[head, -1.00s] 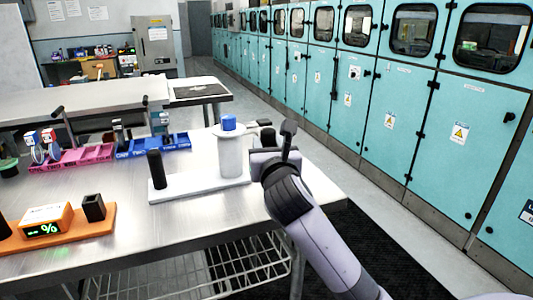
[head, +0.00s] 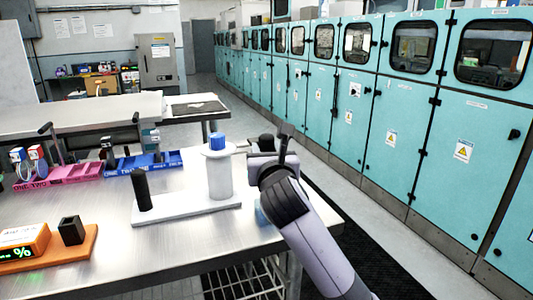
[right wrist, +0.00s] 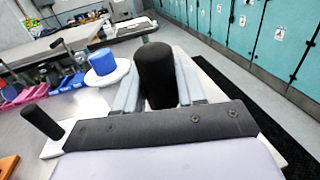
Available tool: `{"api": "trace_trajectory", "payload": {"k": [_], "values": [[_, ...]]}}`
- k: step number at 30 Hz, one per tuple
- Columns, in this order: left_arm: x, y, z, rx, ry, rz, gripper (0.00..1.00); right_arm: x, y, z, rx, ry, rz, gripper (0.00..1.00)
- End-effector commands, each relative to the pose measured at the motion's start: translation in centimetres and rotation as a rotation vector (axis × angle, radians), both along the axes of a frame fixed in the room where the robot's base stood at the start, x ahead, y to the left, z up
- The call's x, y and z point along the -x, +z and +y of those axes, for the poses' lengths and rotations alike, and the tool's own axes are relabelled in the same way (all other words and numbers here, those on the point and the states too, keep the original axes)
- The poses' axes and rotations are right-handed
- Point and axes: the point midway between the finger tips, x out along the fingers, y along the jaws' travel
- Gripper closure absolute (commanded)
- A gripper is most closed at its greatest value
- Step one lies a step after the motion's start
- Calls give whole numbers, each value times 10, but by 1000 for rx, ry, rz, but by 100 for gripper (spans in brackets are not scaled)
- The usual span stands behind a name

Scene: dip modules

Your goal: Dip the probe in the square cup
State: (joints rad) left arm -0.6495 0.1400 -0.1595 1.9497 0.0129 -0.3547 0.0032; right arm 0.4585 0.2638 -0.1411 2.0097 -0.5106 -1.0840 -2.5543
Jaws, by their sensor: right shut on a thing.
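My right gripper (head: 265,158) is beyond the right end of a white board (head: 190,207). It is shut on an upright black cylinder (right wrist: 156,74), which I take to be the probe's handle; its top shows in the head view (head: 267,141). The part below the fingers is hidden, and a pale bluish patch shows under the gripper. A small black square cup (head: 71,231) stands open on an orange base (head: 78,252) at the lower left, well away from the gripper. My left gripper is out of view.
The white board carries a black post (head: 142,188) and a white cylinder with a blue top (head: 217,141), close left of the gripper. An orange meter (head: 24,243) sits beside the cup. Pink (head: 62,178) and blue (head: 150,164) trays stand farther back. Bare tabletop lies in front.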

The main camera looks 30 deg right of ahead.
Motion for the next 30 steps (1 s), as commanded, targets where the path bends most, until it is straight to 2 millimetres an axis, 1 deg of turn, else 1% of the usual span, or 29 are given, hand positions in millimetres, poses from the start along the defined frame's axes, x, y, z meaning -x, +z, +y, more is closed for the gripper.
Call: {"api": "trace_trajectory", "payload": {"k": [1,7,9,12,15,17,19,23,30], "values": [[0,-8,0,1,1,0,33,0,-6,0,-1,0,-2,91],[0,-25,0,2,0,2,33,0,-18,0,-1,0,-3,91],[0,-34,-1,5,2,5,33,0,-26,0,-2,0,-3,91],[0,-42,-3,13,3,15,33,0,-34,0,-2,1,-2,91],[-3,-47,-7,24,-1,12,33,0,-42,0,-2,0,-1,91],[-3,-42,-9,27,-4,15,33,0,-43,0,0,0,1,91],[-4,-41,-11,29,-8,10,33,0,-48,0,1,0,0,91],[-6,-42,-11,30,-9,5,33,0,-59,0,1,0,2,91],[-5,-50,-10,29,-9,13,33,0,-78,0,1,0,0,91]]}}
